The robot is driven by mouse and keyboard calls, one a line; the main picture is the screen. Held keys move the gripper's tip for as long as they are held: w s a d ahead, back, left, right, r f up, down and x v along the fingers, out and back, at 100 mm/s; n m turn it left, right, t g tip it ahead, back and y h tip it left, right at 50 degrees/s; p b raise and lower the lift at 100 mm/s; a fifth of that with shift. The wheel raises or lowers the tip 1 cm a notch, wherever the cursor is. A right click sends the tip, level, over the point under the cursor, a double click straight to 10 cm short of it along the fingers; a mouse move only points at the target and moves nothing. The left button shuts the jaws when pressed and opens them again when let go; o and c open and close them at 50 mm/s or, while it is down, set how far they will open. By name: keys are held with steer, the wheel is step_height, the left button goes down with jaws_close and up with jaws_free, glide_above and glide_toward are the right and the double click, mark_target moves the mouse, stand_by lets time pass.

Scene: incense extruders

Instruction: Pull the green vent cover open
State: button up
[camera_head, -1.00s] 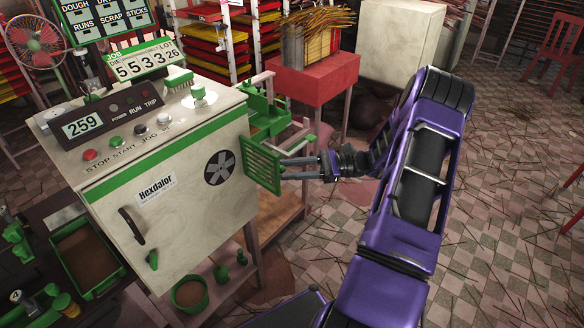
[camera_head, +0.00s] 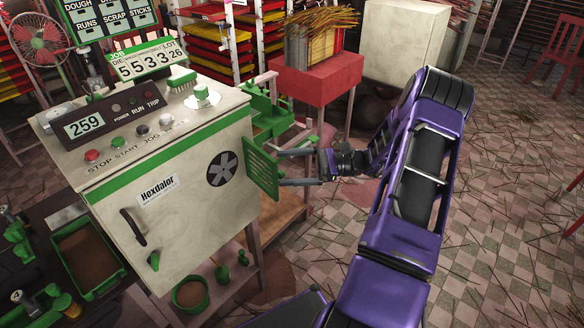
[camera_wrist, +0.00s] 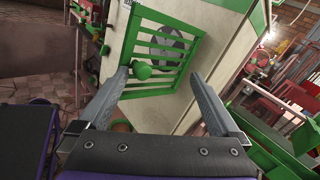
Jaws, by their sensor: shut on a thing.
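The green slatted vent cover (camera_head: 262,172) stands out from the cabinet face, to the right of the dark round fan vent (camera_head: 222,169), which is uncovered in the head view. In the wrist view, the cover (camera_wrist: 175,82) is seen face-on, with the grey fan (camera_wrist: 172,46) behind its slats. A green round knob (camera_wrist: 143,71) sits on its face. My gripper (camera_wrist: 160,76) has its fingers wide apart in front of the cover. The knob is close beside the left finger, with clear space to the right finger. Contact with the cover is hard to tell.
The cream cabinet (camera_head: 185,185) has a dark door handle (camera_head: 132,227) and a button panel on top. A red stand (camera_head: 318,78) with incense sticks is behind. Green machine parts (camera_head: 270,115) are close beyond the cover. The tiled floor at right is open, with scattered sticks.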

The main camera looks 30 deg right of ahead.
steer(key=shift+w, duration=0.35)
steer(key=v, duration=1.7)
steer(key=shift+s+d+b, duration=0.15)
steer(key=shift+s+b, duration=0.15)
steer(key=shift+s, duration=0.25)
